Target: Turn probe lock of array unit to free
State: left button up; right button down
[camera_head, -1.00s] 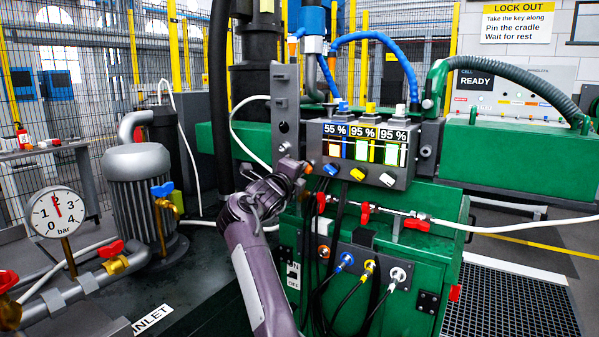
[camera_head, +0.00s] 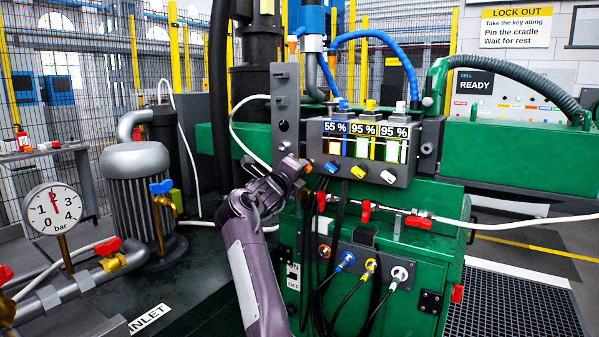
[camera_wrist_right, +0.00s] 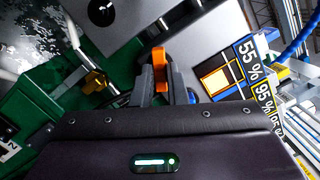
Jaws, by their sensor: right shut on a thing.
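The grey array unit (camera_head: 402,181) shows three displays reading 55 %, 95 % and 95 %, with blue, yellow and white knobs below. My right gripper (camera_head: 300,166) is at the left of this unit, at the grey upright plate. In the right wrist view, the fingers (camera_wrist_right: 163,88) are shut on an orange lever (camera_wrist_right: 159,68), which stands between them against a pale plate. I take this lever for the probe lock; no label on it is readable. Its base is hidden by the fingers. My left gripper is not in view.
Black cables hang just right of my right gripper. A white hose (camera_head: 236,130) curves past on its left. Red-handled valves (camera_head: 366,210) sit below the unit on the green cabinet (camera_head: 430,255). A pump (camera_head: 137,185) and a gauge (camera_head: 52,210) stand at the left.

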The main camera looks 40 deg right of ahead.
jog(key=shift+f+m+h+b, duration=0.2)
jog(key=shift+m+b, duration=0.3)
jog(key=shift+m, duration=0.35)
jog(key=shift+f+m+h+b, duration=0.1)
jog(key=shift+m+h+b, duration=0.1)
jog(key=shift+m+b, duration=0.5)
jog(key=shift+m, duration=0.25)
jog(key=shift+w+m+g+h+b, duration=0.15)
jog(key=shift+m+b, duration=0.25)
jog(key=shift+m, duration=0.85)
jog(key=shift+s+m+g+h+b, duration=0.15)
jog(key=shift+m+g+b, duration=0.15)
jog(key=shift+m, duration=0.95)
jog(key=shift+w, duration=0.1)
